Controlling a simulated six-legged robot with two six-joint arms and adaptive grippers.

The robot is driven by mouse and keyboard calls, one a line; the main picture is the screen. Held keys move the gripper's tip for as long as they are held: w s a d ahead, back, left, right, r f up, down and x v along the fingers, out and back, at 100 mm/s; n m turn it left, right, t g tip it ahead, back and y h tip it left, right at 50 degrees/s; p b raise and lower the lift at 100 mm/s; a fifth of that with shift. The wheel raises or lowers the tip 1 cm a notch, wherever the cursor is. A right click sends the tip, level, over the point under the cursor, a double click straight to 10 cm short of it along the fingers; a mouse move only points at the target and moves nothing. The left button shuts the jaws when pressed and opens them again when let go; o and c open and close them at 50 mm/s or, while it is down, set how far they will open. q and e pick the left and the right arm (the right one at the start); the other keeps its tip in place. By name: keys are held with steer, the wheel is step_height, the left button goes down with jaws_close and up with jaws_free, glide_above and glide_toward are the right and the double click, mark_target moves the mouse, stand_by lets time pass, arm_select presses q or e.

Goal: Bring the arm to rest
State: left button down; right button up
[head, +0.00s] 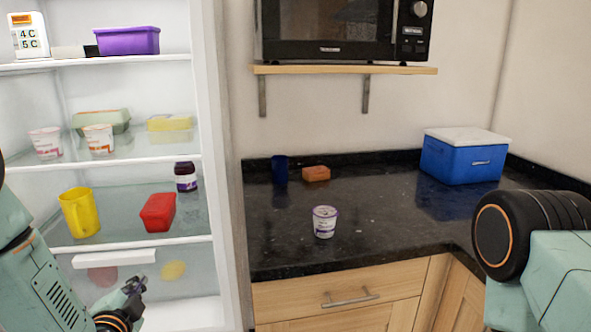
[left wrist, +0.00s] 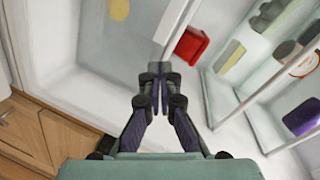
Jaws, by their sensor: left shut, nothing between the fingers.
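My left gripper (head: 136,285) is low at the left in the head view, in front of the open fridge's bottom section. In the left wrist view the same gripper (left wrist: 161,70) has its fingertips together with nothing between them. A red container (head: 158,212) sits on the fridge shelf above it, and it also shows in the left wrist view (left wrist: 191,46), beyond the fingertips. My right arm comes in at the right edge of the head view, but its gripper is out of the picture.
A yellow jug (head: 80,212) and a dark jar (head: 186,176) share the red container's shelf. A white tub (head: 324,221), a blue cup (head: 280,169), an orange sponge (head: 316,173) and a blue cooler (head: 463,156) stand on the black counter (head: 385,215).

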arm_select(q)
steer(key=s+d+f+n+g+h, duration=0.1)
steer(key=s+d+f+n+g, duration=0.3)
steer(key=s+f, duration=0.35)
steer(key=s+d+f+n+g+h, duration=0.25)
steer(key=s+f+n+g, duration=0.2)
steer(key=s+f, duration=0.3)
steer(key=s+d+f+g, duration=0.1)
steer(key=s+f+g, duration=0.1)
steer(key=s, duration=0.5)
steer(key=s+d+f+n+g+b, duration=0.1)
steer(key=s+d+f+g, duration=0.1)
steer(key=s, duration=0.6)
steer(key=s+d+f+n+g, duration=0.1)
steer(key=s+d+f+g, duration=0.1)
steer(key=s, duration=0.5)
steer(key=shift+s+f+g, duration=0.25)
steer(key=shift+f+g, duration=0.2)
steer(key=shift+f, duration=0.3)
